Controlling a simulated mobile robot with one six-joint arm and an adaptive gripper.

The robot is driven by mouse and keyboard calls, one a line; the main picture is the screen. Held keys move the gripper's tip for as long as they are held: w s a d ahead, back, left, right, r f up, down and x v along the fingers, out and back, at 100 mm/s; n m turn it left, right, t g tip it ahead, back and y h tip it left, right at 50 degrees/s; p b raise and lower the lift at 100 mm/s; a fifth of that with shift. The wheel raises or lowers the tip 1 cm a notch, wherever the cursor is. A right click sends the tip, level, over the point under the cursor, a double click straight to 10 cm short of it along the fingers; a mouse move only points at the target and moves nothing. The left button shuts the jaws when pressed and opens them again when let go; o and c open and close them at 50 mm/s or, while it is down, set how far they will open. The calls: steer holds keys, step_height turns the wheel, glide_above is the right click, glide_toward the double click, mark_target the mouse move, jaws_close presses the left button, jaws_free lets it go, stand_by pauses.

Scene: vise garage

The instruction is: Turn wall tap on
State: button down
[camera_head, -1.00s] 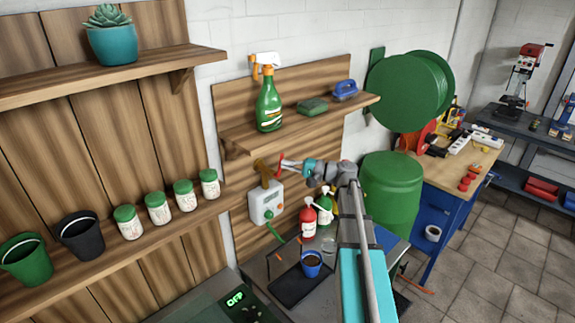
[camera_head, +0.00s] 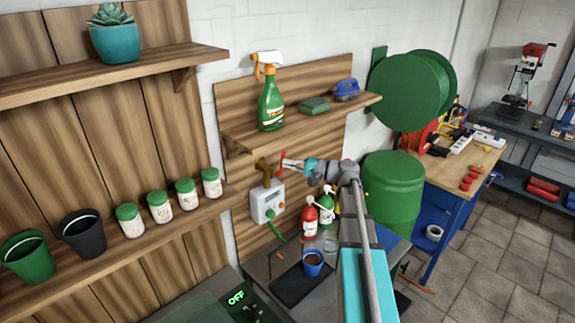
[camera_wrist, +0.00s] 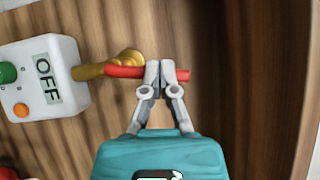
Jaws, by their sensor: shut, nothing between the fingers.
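The brass wall tap (camera_head: 263,172) is on the wooden back panel, just above a white box (camera_head: 266,203). In the wrist view the brass tap body (camera_wrist: 88,71) and its red handle (camera_wrist: 124,72) show, the handle lying crosswise and pointing right. My gripper (camera_head: 287,163) is at the red handle in the head view. In the wrist view my gripper (camera_wrist: 159,72) has its fingertips together over the handle. Red shows on both sides of the fingers. The handle part behind them is hidden, and I cannot tell whether they touch it.
The white box's label (camera_wrist: 46,79) reads OFF. A shelf (camera_head: 300,122) with a green spray bottle (camera_head: 270,104) is above the tap. Red and green bottles (camera_head: 309,220) and a blue cup (camera_head: 312,263) stand below. A green barrel (camera_head: 392,195) is to the right.

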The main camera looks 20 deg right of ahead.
steer(key=shift+d, duration=0.1)
stand_by(0.7)
steer(key=f+b+v, duration=0.1)
steer(key=v, duration=1.2)
steer(key=shift+s+d+b, duration=0.25)
steer(key=shift+s+b, duration=0.05)
steer(key=shift+b, duration=0.05)
steer(key=shift+f, duration=0.1)
steer(key=shift+w+d+f+m+t+y+b, duration=0.15)
steer(key=shift+w+d+m+t+b, duration=0.15)
steer(key=shift+b, duration=0.3)
steer(key=shift+w+d+f+m+t+y+b, duration=0.1)
steer(key=shift+d+f+m+t+y+b, duration=0.1)
steer(key=shift+d+m+b, duration=0.25)
steer(key=shift+a, duration=0.15)
